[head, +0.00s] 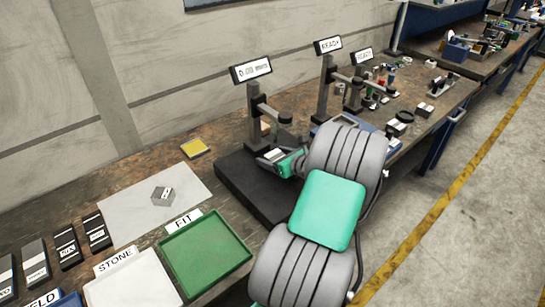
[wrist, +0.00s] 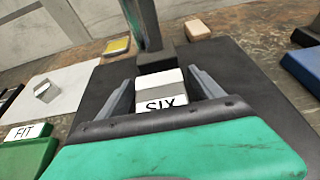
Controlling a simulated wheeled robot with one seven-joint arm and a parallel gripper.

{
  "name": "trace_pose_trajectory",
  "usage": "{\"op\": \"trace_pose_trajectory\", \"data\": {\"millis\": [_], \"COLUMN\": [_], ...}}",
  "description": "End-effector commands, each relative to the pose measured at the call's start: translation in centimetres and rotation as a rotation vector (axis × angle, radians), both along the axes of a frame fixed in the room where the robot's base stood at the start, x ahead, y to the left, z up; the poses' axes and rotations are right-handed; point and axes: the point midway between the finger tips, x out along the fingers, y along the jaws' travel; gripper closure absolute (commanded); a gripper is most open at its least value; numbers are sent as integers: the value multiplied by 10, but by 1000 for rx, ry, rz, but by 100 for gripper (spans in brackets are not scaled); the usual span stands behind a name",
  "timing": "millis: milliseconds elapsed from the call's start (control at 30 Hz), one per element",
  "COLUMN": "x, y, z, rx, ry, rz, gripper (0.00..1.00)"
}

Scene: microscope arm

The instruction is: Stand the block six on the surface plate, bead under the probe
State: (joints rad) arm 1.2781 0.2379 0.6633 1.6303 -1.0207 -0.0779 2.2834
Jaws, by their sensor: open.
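The block six (wrist: 163,98), pale on top with a dark SIX label, sits between my gripper's fingers in the wrist view. My gripper (wrist: 165,88) is open, one finger on each side of the block. The black surface plate (wrist: 255,110) lies under and around them; I cannot tell whether the block touches it. In the head view the plate (head: 237,178) carries a gauge stand with a "0.00 mm" display (head: 250,69). The probe arm (head: 276,114) reaches out above my gripper (head: 279,157). The bead and the probe tip cannot be made out.
A white sheet (head: 130,215) with a small grey block (head: 163,195) lies left of the plate. The green FIT tray (head: 205,255), white STONE tray (head: 130,285) and several dark labelled blocks (head: 66,245) are nearer. Another "READY" stand (head: 325,85) stands to the right.

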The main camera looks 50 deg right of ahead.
Motion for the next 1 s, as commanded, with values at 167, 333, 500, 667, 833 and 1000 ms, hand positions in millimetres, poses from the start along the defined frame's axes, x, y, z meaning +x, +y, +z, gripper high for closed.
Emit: {"op": "trace_pose_trajectory", "data": {"millis": [167, 333, 500, 667, 833, 1000], "x": [-36, -77, -102, -105, -64, -23], "y": [2, 6, 10, 14, 65, 170], "z": [15, 32, 42, 44, 40, 34], "rx": [-1, -2, 0, -9, -241, -736], "ry": [-1, -1, 0, 6, 143, 337], "rz": [-7, -7, -4, 9, 254, 781], "gripper": [24, 24, 24, 24, 24, 24]}}
